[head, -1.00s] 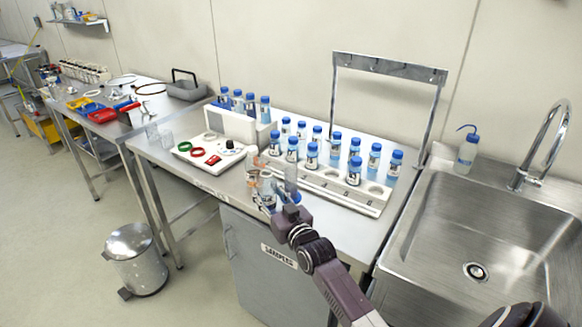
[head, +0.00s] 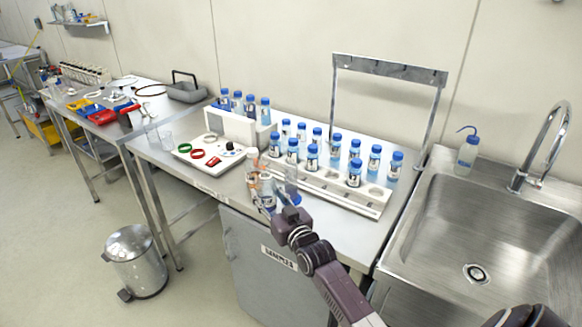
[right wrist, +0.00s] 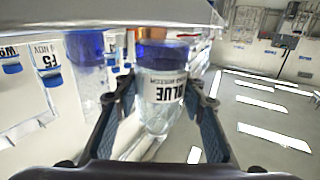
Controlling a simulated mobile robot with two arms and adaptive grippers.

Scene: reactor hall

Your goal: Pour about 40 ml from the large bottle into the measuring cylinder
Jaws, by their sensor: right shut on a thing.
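My right gripper (right wrist: 160,125) is shut on a clear bottle with a white label reading BLUE (right wrist: 160,90) and blue liquid in it. The wrist picture looks upside down, and the bottle seems about upright, low at the bench. In the head view the bottle (head: 267,190) is partly hidden by the gripper (head: 270,204) near the bench's front edge. A clear, blue-tinted cylinder (head: 291,180), seemingly the measuring cylinder, stands just right of it. It also shows in the right wrist view (right wrist: 88,85), with a blue base. My left gripper is out of view.
A white rack (head: 350,198) with several blue-capped bottles stands behind and right. A white panel with coloured rings (head: 207,152) and a beaker (head: 166,140) are left. A small orange-brown thing (head: 252,163) is near the bottle. The sink (head: 480,235) is at right.

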